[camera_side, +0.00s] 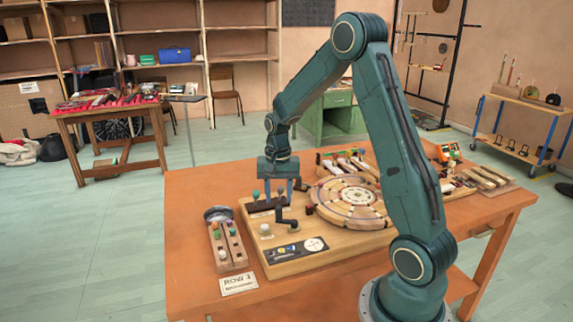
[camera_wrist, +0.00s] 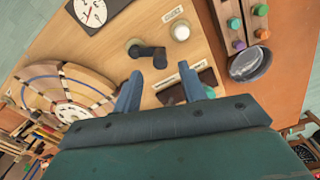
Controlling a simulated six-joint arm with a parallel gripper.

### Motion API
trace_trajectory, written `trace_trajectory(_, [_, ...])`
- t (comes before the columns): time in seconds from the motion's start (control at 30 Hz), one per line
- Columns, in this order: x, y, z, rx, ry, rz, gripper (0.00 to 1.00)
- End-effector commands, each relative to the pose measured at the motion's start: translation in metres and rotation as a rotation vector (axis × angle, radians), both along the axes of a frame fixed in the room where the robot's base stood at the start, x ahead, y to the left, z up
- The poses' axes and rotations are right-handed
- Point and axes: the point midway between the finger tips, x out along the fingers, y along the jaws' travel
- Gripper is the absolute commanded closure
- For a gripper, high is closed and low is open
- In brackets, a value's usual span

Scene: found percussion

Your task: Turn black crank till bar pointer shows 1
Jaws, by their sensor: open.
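The black crank (camera_side: 288,223) stands on the wooden board near its front, below my gripper (camera_side: 279,190). In the wrist view the crank (camera_wrist: 147,51) lies ahead of the fingertips, apart from them. My gripper (camera_wrist: 160,82) is open, with nothing between its fingers. A round white dial (camera_side: 314,244) with dark marks sits on a black panel at the board's front edge. It also shows at the top of the wrist view (camera_wrist: 90,12), partly cut off. Its pointer reading is too small to tell.
A round slatted wooden wheel (camera_side: 350,202) lies right of the crank. A white knob (camera_wrist: 180,31) is close to the crank. A wooden rack with coloured pegs (camera_side: 226,243) stands left of the board. The table's front left is mostly clear.

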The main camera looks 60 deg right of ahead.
Motion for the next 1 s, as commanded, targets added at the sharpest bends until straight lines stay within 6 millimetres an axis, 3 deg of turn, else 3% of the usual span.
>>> trace_trajectory(0.2, [-0.001, 0.001, -0.033, 0.003, 0.004, 0.0, 0.59])
trace_trajectory(0.4, [0.0, 0.0, -0.052, 0.001, 0.002, 0.0, 0.59])
trace_trajectory(0.83, [0.0, 0.0, -0.059, 0.001, 0.0, 0.0, 0.59])
trace_trajectory(0.87, [0.0, 0.0, -0.059, 0.001, 0.0, 0.0, 0.6])
trace_trajectory(1.0, [0.0, 0.0, -0.059, 0.0, -0.001, 0.0, 0.88])
